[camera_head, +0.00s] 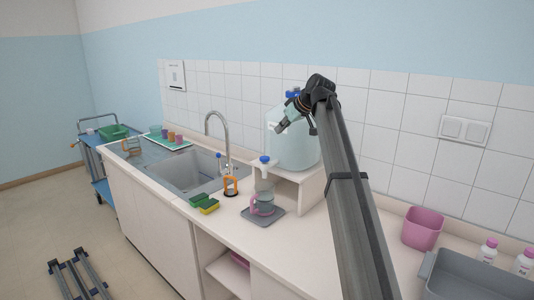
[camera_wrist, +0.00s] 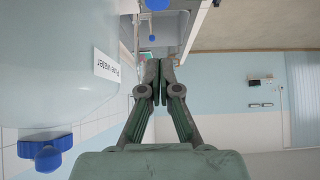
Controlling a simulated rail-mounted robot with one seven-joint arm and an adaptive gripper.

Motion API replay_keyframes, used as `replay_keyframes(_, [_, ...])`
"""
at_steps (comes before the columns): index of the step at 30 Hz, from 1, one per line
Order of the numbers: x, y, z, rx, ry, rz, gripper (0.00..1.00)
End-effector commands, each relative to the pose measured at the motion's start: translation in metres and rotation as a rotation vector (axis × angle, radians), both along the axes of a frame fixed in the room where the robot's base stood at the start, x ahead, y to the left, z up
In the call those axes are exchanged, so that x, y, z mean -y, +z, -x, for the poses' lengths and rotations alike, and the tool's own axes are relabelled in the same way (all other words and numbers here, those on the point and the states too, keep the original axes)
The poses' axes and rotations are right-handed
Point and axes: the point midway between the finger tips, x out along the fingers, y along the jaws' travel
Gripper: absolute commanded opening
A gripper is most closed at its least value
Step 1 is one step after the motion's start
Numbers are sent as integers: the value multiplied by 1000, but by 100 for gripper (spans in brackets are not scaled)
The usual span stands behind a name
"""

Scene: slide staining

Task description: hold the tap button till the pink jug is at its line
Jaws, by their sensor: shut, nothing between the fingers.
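The pink jug (camera_head: 262,204), small and clear with pink on it, stands on a grey mat (camera_head: 264,217) on the counter. It is under the tap with a blue button (camera_head: 265,159) on the big clear water container (camera_head: 306,150). The jug's line and water level are too small to make out. My gripper (camera_head: 282,127) is in front of the container, above the tap and apart from the button. In the wrist view my gripper (camera_wrist: 160,66) is shut and empty beside the container (camera_wrist: 55,60), labelled "Pure water". A blue round part (camera_wrist: 157,4) shows at the top edge.
The container stands on a raised white shelf (camera_head: 312,190). A sink (camera_head: 190,172) with a curved faucet (camera_head: 222,125), an orange stand (camera_head: 231,186) and sponges (camera_head: 204,203) are to the left. A pink bin (camera_head: 422,229) and grey tray (camera_head: 470,280) are to the right.

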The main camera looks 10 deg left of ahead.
Motion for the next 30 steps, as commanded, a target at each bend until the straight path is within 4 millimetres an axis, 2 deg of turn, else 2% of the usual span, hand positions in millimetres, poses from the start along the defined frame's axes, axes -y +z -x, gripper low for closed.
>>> replay_keyframes(17, [-3,-3,-2,19,25,16,0])
replay_keyframes(23, [-16,-19,-11,18,25,17,0])
replay_keyframes(30, [-42,-52,-30,16,25,17,0])
